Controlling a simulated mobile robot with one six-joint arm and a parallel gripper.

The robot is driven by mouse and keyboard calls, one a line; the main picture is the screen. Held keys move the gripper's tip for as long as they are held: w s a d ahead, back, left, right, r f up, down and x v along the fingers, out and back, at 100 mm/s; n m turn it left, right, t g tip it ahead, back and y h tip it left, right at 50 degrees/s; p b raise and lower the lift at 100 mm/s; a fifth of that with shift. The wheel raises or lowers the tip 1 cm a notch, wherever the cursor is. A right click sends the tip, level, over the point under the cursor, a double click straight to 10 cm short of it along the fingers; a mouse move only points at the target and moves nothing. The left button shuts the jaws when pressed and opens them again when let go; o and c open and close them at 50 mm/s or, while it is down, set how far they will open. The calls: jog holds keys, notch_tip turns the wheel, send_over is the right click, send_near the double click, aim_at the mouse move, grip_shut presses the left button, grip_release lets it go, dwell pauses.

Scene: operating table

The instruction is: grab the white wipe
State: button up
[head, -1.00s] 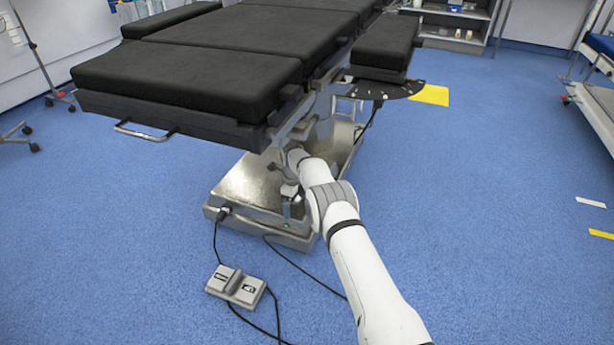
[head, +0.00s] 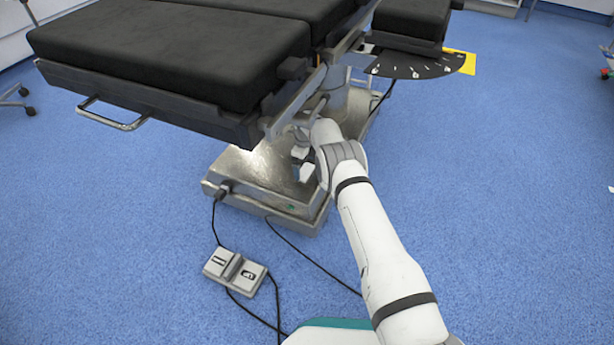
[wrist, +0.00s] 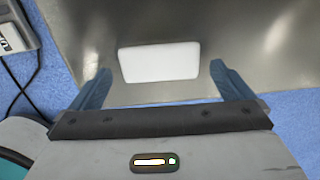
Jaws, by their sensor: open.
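The white wipe (wrist: 158,62) shows in the wrist view as a flat white rectangle on the shiny metal base (wrist: 260,75). My gripper (wrist: 160,68) is open, with one blue-grey finger on each side. The wipe lies between and slightly beyond the fingertips, with a gap on both sides. I cannot tell how high the fingers are above the base. In the head view, my gripper (head: 303,160) is low over the table's metal base (head: 240,182), mostly hidden by the arm. I cannot pick out the wipe clearly there.
The operating table's black padded top (head: 175,55) and side rail overhang the base close above my arm. A foot pedal (head: 236,272) with black cables lies on the blue floor at the front. A yellow sheet (head: 460,62) shows behind a dark marked plate (head: 420,66).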

aim_at(305, 174)
notch_tip(305, 174, down, 3)
jog(key=shift+r+b, duration=0.1)
jog(key=shift+b, duration=0.3)
jog(key=shift+s+r, duration=0.1)
jog(key=shift+c, duration=0.2)
jog(key=c, duration=0.7)
jog(key=shift+o, duration=0.2)
jog(key=shift+r, duration=0.1)
